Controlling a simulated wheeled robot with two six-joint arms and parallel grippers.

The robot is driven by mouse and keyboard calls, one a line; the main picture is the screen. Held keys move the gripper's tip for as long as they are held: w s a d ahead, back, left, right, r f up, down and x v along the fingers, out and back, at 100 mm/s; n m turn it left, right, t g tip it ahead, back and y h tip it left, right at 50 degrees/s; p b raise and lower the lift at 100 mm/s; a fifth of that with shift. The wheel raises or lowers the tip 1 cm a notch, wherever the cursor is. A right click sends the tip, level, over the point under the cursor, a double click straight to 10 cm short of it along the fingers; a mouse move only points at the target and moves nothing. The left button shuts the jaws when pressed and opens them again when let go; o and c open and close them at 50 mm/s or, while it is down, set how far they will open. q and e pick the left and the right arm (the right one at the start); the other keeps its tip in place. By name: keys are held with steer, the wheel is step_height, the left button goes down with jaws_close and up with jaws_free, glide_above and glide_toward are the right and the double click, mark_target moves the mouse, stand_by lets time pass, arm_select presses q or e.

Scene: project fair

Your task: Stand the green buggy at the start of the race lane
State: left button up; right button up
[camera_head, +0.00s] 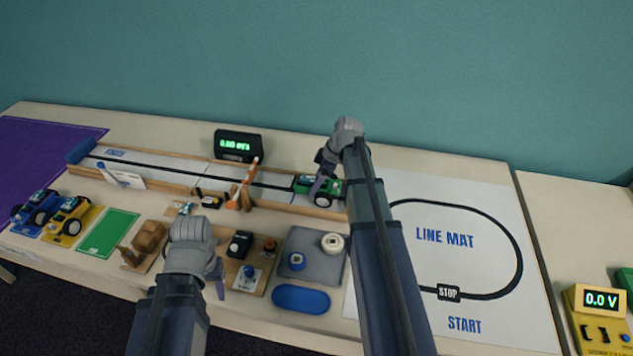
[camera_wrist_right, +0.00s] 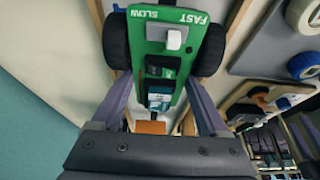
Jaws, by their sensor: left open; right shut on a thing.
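The green buggy (camera_head: 331,188) is at the right end of the race lane (camera_head: 275,190), between its wooden side rails. My right gripper (camera_head: 319,178) is shut on it from above, and my right arm hides part of its right side. In the right wrist view the buggy's green deck (camera_wrist_right: 185,88) shows a white switch, FAST and SLOW lettering and black wheels, with my finger on each side. Whether its wheels touch the lane floor is hard to tell. My left gripper (camera_head: 213,284) is open and empty, in front of the small workboards.
An orange gate (camera_head: 246,188) stands across the lane left of the buggy. A timer display (camera_head: 238,145) stands behind it. A blue buggy (camera_head: 38,207) and a yellow buggy (camera_head: 71,217) are at the left. The line mat (camera_head: 470,270) at right is mostly clear.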

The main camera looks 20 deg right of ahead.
steer(key=o, duration=1)
steer(key=p+v, duration=0.7)
steer(key=v, duration=0.1)
arm_select(q)
step_height(320, 180, up, 7)
steer(key=shift+r, duration=0.1)
arm_select(e)
steer(key=shift+f, duration=0.1)
steer(key=shift+a, duration=0.4)
arm_select(q)
steer(key=shift+r+p, duration=0.15)
steer(key=shift+p, duration=0.15)
arm_select(e)
steer(key=s+a+m+g+h, duration=0.1)
steer(key=s+a+m+h, duration=0.1)
steer(key=s+a, duration=0.8)
steer(key=s+a+f+m+g+h, duration=0.1)
steer(key=s+a+m+g+h, duration=0.1)
steer(key=s+a, duration=0.8)
steer(key=a+m+h, duration=0.1)
steer(key=a+m, duration=0.1)
steer(key=a, duration=0.5)
steer(key=shift+m, duration=0.4)
